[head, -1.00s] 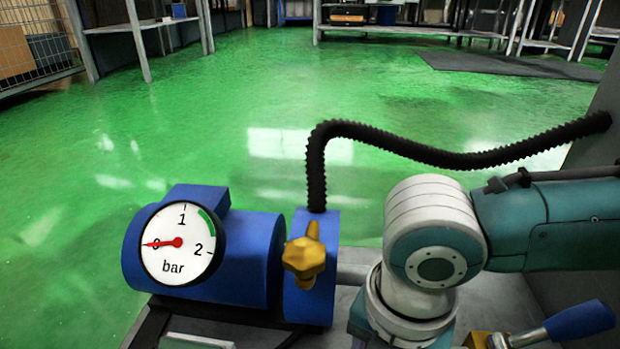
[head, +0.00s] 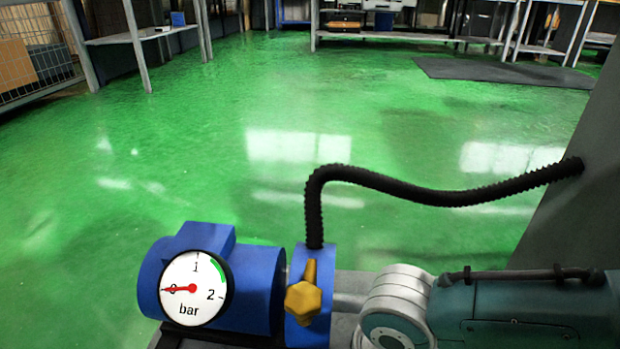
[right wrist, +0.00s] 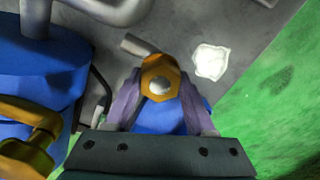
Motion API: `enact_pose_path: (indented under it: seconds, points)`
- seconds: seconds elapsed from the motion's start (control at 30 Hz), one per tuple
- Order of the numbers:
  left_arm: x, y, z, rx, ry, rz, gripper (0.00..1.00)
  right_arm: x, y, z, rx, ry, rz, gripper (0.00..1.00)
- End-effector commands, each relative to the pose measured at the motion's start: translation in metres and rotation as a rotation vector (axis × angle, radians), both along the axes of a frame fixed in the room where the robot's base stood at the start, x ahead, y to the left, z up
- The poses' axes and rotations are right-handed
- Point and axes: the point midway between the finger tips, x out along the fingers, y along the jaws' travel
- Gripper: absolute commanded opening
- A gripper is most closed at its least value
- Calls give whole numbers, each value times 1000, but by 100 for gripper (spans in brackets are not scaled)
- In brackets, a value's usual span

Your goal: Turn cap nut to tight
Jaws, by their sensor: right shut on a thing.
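In the right wrist view, a yellow hexagonal nut (right wrist: 155,70) with a pale grey centre sits between the two purple-grey fingers of my right gripper (right wrist: 160,88). I take it to be the cap nut. The gripper is shut on it, one finger on either side. A blue part (right wrist: 158,118) shows between the fingers, below the nut. In the head view only part of my right arm shows at the lower right; its gripper is below the picture. My left gripper is in neither view.
A blue pump (head: 262,285) carries a round gauge (head: 195,288) with its red needle at 0. Beside it a yellow valve (head: 303,300) sits on a blue block, with a black ribbed hose (head: 430,193) above. A white patch (right wrist: 210,61) lies right of the nut. Green floor (head: 300,120) behind is open.

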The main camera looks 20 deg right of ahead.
Motion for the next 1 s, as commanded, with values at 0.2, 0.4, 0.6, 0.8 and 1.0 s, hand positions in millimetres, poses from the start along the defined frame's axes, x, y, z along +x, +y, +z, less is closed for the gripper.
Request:
enact_pose_path:
  seconds: [0.2,0.4,0.6,0.8,1.0]
  points:
    - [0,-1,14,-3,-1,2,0,0,1,2,1,2,-180,0]
    - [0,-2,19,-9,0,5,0,-1,1,1,0,2,-298,0]
    - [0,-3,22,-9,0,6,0,0,1,0,2,0,-371,0]
    - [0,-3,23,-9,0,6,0,0,0,0,1,0,-401,0]
    - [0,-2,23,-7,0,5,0,0,0,0,1,0,-406,0]
